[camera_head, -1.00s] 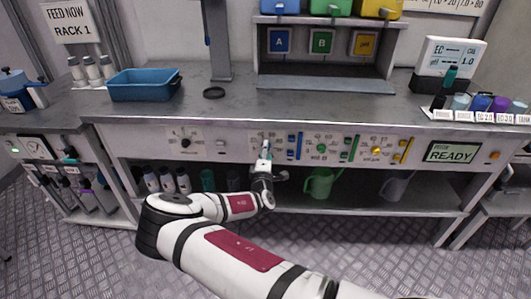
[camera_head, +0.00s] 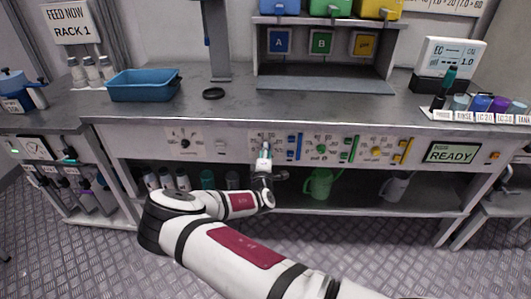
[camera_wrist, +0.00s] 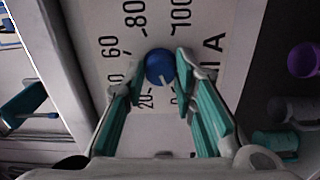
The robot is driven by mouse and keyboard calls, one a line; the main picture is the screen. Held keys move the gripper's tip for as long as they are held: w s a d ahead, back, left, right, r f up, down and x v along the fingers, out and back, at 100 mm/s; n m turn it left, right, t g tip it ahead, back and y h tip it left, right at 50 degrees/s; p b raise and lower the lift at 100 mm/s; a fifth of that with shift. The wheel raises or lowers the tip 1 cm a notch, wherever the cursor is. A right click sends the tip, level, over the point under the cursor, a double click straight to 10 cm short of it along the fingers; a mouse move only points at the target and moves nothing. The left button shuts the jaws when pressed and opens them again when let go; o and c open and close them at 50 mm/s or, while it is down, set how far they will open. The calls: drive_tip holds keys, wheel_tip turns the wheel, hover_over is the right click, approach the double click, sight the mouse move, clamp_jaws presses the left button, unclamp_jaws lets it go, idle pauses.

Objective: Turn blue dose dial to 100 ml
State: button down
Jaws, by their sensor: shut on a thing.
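The blue dose dial (camera_wrist: 159,67) is on a white panel with printed numbers around it; 20, 60, 80 and 100 are readable in the wrist view. A small pale mark on the dial's lower side faces toward the low end of the scale, near 0 and 20; its exact reading is unclear. My gripper (camera_wrist: 161,73) is shut on the dial, with its teal fingers on either side of it. In the head view, my gripper (camera_head: 265,152) is at the front panel and hides most of the dial.
A green dial (camera_head: 321,148) and a yellow dial (camera_head: 376,150) are to the right on the same panel, with coloured vertical strips between. A display (camera_head: 452,152) reads READY. A blue tray (camera_head: 144,90) is on the counter above. A green jug (camera_head: 319,184) stands on the shelf below.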

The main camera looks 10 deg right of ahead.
drive_tip(key=n, duration=2.7)
drive_tip(key=shift+n+b, duration=0.3)
drive_tip(key=shift+n, duration=0.1)
idle(1.3)
idle(0.5)
drive_tip(key=c, duration=1.3)
unclamp_jaws()
drive_tip(key=shift+s, duration=0.1)
